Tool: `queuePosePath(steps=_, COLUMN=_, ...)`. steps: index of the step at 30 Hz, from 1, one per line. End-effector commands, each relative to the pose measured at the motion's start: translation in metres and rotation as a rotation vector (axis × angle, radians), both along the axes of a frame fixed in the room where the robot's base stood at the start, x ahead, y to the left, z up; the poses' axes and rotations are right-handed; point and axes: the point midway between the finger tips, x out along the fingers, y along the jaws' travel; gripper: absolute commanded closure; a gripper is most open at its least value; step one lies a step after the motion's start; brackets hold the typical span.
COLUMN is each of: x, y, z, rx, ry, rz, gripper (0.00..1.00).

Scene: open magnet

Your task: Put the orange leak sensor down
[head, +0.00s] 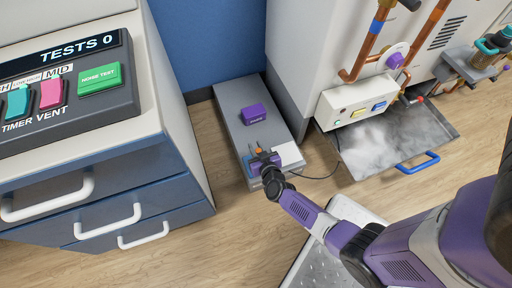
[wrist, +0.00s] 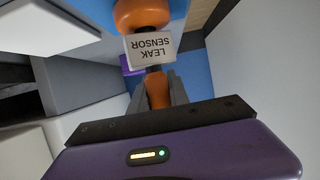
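The orange leak sensor (wrist: 150,14) has an orange head, a dark neck, an orange grip and a white tag reading LEAK SENSOR, upside down in the wrist view. My gripper (wrist: 158,92) has its two grey fingers on either side of the orange grip and appears shut on it. In the head view my gripper (head: 262,157) is over the near part of a low grey platform (head: 236,108). A small orange bit of the sensor (head: 259,150) shows there at the fingertips. The gripper hides the rest, and I cannot tell whether the sensor touches the platform.
A purple box (head: 253,113) sits on the far part of the platform. A cabinet with a TESTS panel (head: 70,85) stands at left. At right is a machine with copper pipes (head: 372,45) and an open, misty tray (head: 380,145) with a blue handle. A dark cable (head: 325,175) runs beside the platform.

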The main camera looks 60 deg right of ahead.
Motion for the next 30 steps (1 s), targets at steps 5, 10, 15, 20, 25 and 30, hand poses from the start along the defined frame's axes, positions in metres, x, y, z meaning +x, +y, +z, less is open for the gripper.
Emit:
queuePosePath(steps=5, x=0.000, y=0.000, z=0.000, rx=0.001, ry=0.001, rz=0.000, gripper=0.57)
queuePosePath(steps=10, x=0.000, y=0.000, z=0.000, rx=0.001, ry=0.001, rz=0.000, gripper=0.57)
queuePosePath(steps=15, x=-0.001, y=0.000, z=0.006, rx=0.000, ry=0.001, rz=0.001, gripper=0.57)
queuePosePath(steps=20, x=-0.017, y=0.011, z=0.016, rx=0.000, ry=0.003, rz=0.002, gripper=0.57)
queuePosePath(steps=25, x=-0.044, y=0.029, z=0.030, rx=0.001, ry=0.004, rz=0.000, gripper=0.57)
queuePosePath(steps=30, x=-0.069, y=0.046, z=0.042, rx=0.000, ry=0.002, rz=0.000, gripper=0.57)
